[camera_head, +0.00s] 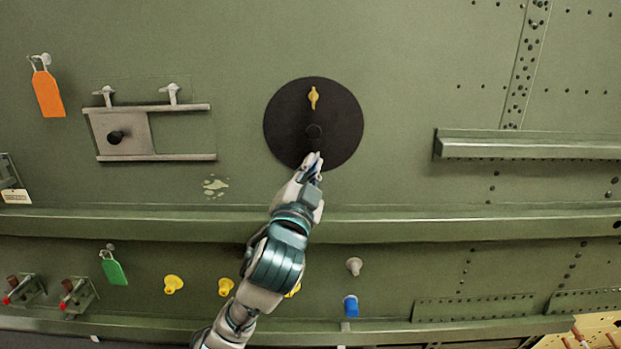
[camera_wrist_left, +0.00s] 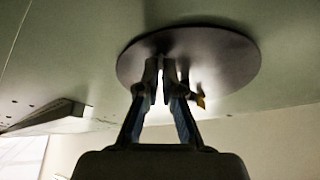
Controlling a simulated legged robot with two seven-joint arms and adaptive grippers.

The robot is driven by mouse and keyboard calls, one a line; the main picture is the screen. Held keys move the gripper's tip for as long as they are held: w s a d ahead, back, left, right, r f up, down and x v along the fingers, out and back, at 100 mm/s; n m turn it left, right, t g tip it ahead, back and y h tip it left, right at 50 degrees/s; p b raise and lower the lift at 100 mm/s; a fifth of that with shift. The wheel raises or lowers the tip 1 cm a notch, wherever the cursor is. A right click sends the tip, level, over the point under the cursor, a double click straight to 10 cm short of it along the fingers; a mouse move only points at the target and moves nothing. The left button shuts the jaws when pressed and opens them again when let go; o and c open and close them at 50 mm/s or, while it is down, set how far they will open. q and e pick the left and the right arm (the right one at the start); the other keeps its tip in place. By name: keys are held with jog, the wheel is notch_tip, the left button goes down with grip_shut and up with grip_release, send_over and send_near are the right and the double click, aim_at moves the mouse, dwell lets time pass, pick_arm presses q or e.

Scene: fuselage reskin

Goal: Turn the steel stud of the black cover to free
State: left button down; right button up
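The round black cover (camera_head: 285,125) lies on the green skin panel. A yellow stud (camera_head: 313,98) stands at its top and a dark knob (camera_head: 314,131) near its middle. My left gripper (camera_head: 316,160) reaches up to the cover's lower edge. In the left wrist view its two fingers (camera_wrist_left: 164,75) are close together at the cover (camera_wrist_left: 220,55), around a small pale piece that looks like the steel stud (camera_wrist_left: 169,70). The fingers mostly hide this stud, and its turn angle cannot be seen. The yellow stud (camera_wrist_left: 201,101) shows beside the right finger. My right gripper is not in view.
A slide plate (camera_head: 125,138) with two pale latches sits left of the cover. An orange tag (camera_head: 47,93) and a green tag (camera_head: 114,271) hang at the left. A long ledge (camera_head: 450,226) runs below the cover; another rail (camera_head: 530,145) juts out at the right.

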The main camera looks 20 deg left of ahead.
pick_arm(q)
jog(key=n+y+b, duration=0.1)
jog(key=n, duration=0.2)
jog(key=n+y+b, duration=0.1)
jog(key=n+y, duration=0.1)
jog(key=n, duration=0.2)
jog(key=n+y+b, duration=0.1)
jog(key=n+y, duration=0.1)
jog(key=n, duration=0.1)
jog(key=shift+w+d+f+n, duration=0.15)
jog(key=shift+d+f+n, duration=0.1)
jog(key=shift+d+n, duration=0.05)
jog(key=shift+r+n, duration=0.1)
jog(key=shift+n, duration=0.2)
jog(key=c, duration=1.3)
grip_release()
jog(key=shift+c, duration=0.2)
jog(key=v, duration=1.2)
jog(key=shift+w+d, duration=0.2)
jog(key=shift+d, duration=0.05)
